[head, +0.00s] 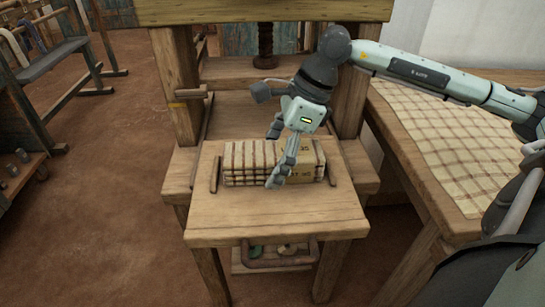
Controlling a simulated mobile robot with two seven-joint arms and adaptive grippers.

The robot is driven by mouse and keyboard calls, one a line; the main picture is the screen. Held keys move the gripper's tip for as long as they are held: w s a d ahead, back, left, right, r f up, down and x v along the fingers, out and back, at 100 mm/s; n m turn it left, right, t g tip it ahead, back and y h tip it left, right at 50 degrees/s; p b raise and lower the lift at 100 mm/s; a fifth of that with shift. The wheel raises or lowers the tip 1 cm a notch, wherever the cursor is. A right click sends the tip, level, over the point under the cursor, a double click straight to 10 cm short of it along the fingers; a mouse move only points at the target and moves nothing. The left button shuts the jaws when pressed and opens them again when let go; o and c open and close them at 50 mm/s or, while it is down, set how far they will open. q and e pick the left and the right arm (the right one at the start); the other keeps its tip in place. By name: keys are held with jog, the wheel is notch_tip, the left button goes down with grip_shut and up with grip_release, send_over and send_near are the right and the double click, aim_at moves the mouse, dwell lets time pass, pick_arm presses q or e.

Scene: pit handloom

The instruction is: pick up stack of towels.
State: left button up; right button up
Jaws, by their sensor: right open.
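The stack of towels (245,162) lies on the wooden table (275,222) in the middle of the head view. It is folded cloth in beige and brown stripes, with lettering on its right part. My right gripper (278,158) comes down from the upper right and is open, its fingers in front of the stack's middle and right part. One finger hides part of the stack's front. I cannot tell whether the fingers touch the towels. My left gripper is not in view.
A wooden press frame with a screw (265,45) stands behind the stack. A table with checked cloth (455,150) is at the right. A bench (52,65) is at the far left. The table's front is clear.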

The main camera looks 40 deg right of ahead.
jog(key=c, duration=1.4)
jog(key=shift+o, duration=0.2)
jog(key=shift+r, duration=0.1)
